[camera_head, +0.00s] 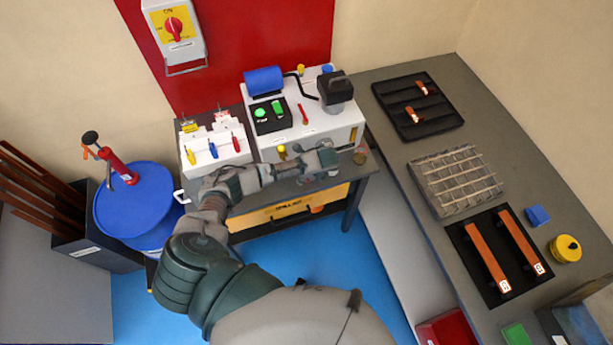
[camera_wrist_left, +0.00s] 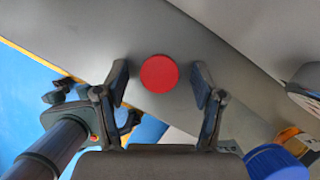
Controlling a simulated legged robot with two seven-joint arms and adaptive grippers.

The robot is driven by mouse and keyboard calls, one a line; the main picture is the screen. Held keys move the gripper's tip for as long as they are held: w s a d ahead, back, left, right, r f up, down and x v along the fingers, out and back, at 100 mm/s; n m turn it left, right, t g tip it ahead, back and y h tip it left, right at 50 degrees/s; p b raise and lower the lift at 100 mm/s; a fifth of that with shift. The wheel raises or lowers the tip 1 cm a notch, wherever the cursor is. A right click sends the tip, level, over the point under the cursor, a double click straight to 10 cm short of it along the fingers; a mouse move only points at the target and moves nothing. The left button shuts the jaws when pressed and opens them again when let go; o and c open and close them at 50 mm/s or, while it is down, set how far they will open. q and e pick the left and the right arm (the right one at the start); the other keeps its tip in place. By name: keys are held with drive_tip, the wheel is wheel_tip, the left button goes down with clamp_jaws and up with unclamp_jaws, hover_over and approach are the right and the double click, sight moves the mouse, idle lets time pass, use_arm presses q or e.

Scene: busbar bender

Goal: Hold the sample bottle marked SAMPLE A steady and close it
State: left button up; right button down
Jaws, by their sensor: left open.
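My left gripper (camera_head: 322,161) is over the front of the small bench, near the white machine. In the left wrist view it is open (camera_wrist_left: 160,82), with one finger on each side of a round red cap (camera_wrist_left: 159,73). The cap is seen from above between the fingertips, with gaps on both sides. Any bottle body under it is hidden, and no SAMPLE A mark is legible. A blue cap (camera_wrist_left: 272,163) with an amber label or body beside it shows at lower right. A small amber-brown jar (camera_head: 360,156) stands right of the gripper. A dark arm with fingers, apparently my right gripper (camera_wrist_left: 95,108), shows at left.
The white machine (camera_head: 305,120) and a white switch box (camera_head: 213,145) stand behind the gripper. A blue drum (camera_head: 140,208) is at left. The right bench (camera_head: 400,150) holds a black tray (camera_head: 417,105), a wire rack (camera_head: 455,182) and copper bars (camera_head: 487,257).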

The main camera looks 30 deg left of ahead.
use_arm(q)
drive_tip(key=c, duration=0.7)
drive_tip(key=shift+c, duration=0.3)
drive_tip(key=shift+r, duration=0.85)
drive_tip(key=shift+v, duration=0.95)
drive_tip(key=s+d+r, duration=0.1)
drive_tip(key=s+d, duration=0.7)
drive_tip(key=s, duration=0.5)
drive_tip(key=shift+d+r, duration=0.2)
drive_tip(key=shift+r, duration=0.1)
